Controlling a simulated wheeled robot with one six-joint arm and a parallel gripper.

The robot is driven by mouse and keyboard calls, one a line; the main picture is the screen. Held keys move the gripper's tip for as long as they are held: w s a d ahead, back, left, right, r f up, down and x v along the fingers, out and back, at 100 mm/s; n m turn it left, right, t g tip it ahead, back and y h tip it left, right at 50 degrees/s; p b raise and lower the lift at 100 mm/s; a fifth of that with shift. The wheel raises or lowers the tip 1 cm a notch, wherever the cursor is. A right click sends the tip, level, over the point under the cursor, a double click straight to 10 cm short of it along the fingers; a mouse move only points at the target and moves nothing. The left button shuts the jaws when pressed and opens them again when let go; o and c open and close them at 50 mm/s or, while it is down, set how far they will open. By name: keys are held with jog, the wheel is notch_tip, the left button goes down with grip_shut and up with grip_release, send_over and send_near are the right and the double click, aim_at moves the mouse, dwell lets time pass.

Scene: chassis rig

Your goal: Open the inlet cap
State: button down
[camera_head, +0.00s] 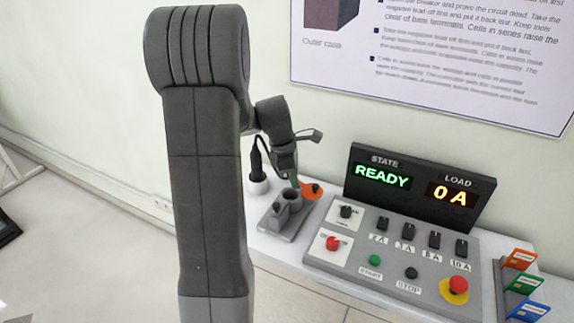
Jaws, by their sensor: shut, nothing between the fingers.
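A grey fixture (276,229) with a round, dark-mouthed socket (291,196) stands on the white bench, left of the control panel. An orange disc with a dark knob (312,191) shows beside the socket at its right; it looks like the inlet cap, but whether it is hinged to the socket I cannot tell. My gripper (295,181) points down just above and behind the socket, close to the orange disc's left side. It is small in view, shut and empty. Whether it touches the cap or socket is unclear.
A control panel (390,262) with switches and buttons stands right of the fixture; its display (420,190) reads READY and 0 A. A black plug-like handle (257,160) stands in a white holder left of my gripper. Coloured cards (524,283) are at far right. My arm hides the bench's left.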

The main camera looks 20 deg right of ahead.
aim_at(310, 190)
jog(key=shift+s+d, duration=0.35)
jog(key=shift+d, duration=0.35)
jog(key=shift+s+d, duration=0.3)
jog(key=shift+d, duration=0.4)
jog(key=shift+d+n+p, duration=0.3)
jog(key=shift+n+p, duration=0.25)
jog(key=shift+n, duration=0.25)
jog(key=d+n+t+p, duration=0.1)
jog(key=n, duration=0.1)
jog(key=shift+d+r+n+p, duration=0.1)
jog(key=shift+d+n+p, duration=0.05)
jog(key=shift+n+p, duration=0.25)
jog(key=shift+w+d+n+t+p, duration=0.25)
jog(key=shift+d+n+p, duration=0.2)
jog(key=shift+n, duration=0.55)
jog(key=shift+w+d, duration=0.15)
jog(key=shift+d, duration=0.05)
jog(key=shift+a, duration=0.15)
